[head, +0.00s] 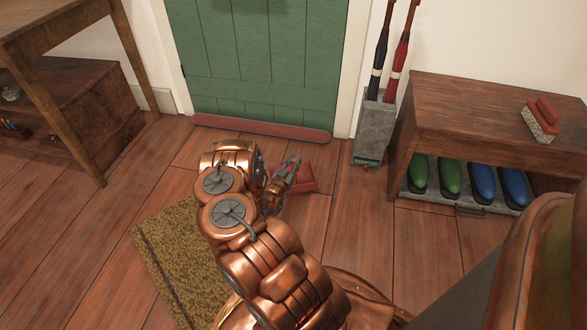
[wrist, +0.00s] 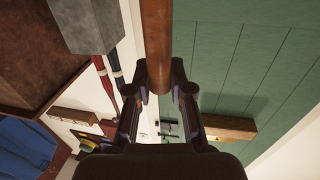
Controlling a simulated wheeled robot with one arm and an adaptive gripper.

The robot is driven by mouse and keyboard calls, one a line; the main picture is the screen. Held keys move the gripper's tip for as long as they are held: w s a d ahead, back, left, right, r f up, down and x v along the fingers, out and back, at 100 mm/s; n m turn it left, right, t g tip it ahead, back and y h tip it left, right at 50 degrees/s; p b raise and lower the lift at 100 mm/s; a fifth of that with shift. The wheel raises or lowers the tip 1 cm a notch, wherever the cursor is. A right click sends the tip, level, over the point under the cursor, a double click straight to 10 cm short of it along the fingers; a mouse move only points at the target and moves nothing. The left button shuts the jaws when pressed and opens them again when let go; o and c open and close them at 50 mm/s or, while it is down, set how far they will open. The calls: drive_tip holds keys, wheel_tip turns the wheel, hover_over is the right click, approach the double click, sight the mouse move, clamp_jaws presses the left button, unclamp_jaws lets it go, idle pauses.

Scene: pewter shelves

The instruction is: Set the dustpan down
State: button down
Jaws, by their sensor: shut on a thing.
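The dustpan (head: 306,176) is a small red pan, seen beyond my gripper (head: 284,178) in the head view, in front of the green door. In the wrist view, a brown, rod-like handle (wrist: 157,40) runs from the top edge down between the fingertips of my gripper (wrist: 160,90). My gripper is shut on this handle, which I take to be the dustpan's. My gripper and arm hide part of the pan in the head view. I cannot tell whether the pan touches the floor.
A green door (head: 262,60) has a red draught strip (head: 262,129) at its foot. A grey umbrella stand (head: 373,130) and a wooden shoe bench (head: 470,100) are right. A mat (head: 165,250) lies front left, a wooden table (head: 50,20) left. Floorboards (head: 345,225) right of my arm are clear.

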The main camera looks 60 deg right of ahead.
drive_tip(key=shift+w+d, duration=0.55)
drive_tip(key=shift+d, duration=0.05)
drive_tip(key=shift+f, duration=0.15)
drive_tip(key=shift+f+b, duration=1.25)
drive_tip(key=shift+f, duration=0.5)
drive_tip(key=c, duration=1)
unclamp_jaws()
drive_tip(key=shift+c, duration=0.2)
